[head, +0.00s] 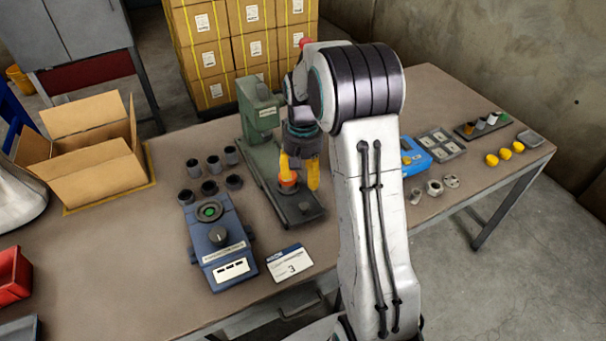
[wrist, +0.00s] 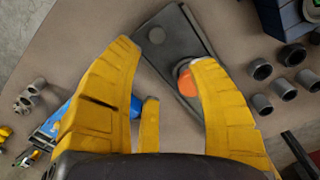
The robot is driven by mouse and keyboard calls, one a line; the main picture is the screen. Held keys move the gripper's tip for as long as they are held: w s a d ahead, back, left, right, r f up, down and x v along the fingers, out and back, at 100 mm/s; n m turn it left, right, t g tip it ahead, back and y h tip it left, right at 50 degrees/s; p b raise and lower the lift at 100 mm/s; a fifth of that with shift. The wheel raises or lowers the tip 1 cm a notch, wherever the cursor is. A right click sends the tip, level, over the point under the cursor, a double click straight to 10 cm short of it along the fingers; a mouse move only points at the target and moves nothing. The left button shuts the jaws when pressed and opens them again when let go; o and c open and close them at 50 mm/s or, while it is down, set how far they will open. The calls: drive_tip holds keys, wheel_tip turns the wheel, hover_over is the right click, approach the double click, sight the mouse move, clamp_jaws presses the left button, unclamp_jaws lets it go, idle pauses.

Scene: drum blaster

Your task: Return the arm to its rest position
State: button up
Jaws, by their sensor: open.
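My arm reaches up from the front of the table, and its gripper (head: 299,172) points down over the base of a green press-like machine (head: 262,150). The yellow fingers are spread apart with nothing between them; they also show in the wrist view (wrist: 168,85). An orange, rounded part (head: 287,178) sits on the machine's dark base plate, beside a finger. In the wrist view this orange part (wrist: 198,82) shows partly behind the right finger. I cannot tell whether the finger touches it.
An open cardboard box (head: 85,150) stands at the left. A blue device (head: 414,157), trays and yellow parts (head: 504,154) lie right.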

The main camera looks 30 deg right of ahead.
idle(0.3)
drive_tip(key=s+a+f+n+g, duration=0.2)
drive_tip(key=s+a, duration=0.1)
drive_tip(key=s, duration=0.8)
drive_tip(key=s+a+r+n+t, duration=0.2)
drive_tip(key=s+a+r+t, duration=0.3)
drive_tip(key=s+r, duration=0.7)
drive_tip(key=shift+s+a+r+n+t, duration=0.15)
drive_tip(key=shift+a+r+n+t, duration=0.25)
drive_tip(key=shift+a, duration=0.3)
